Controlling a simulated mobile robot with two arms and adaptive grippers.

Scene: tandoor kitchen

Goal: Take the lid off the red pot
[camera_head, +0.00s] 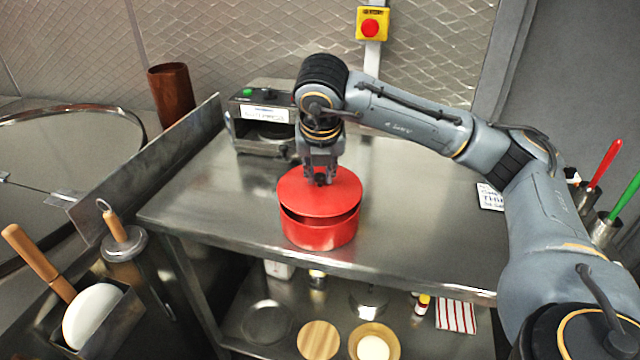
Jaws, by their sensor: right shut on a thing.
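The red pot (320,235) stands on the steel table, near its front edge. Its red lid (300,194) sits tilted over the pot, with a dark gap showing between lid and rim at the front and right. My right gripper (321,178) points down at the middle of the lid and is shut on the lid's knob, which the fingers mostly hide. My left gripper is not in view.
The steel table (420,235) is clear on both sides of the pot. A grey machine (262,125) stands behind it. A small sign (490,196) and steel cups holding red and green handles are at the right. A lower shelf (400,325) holds several dishes.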

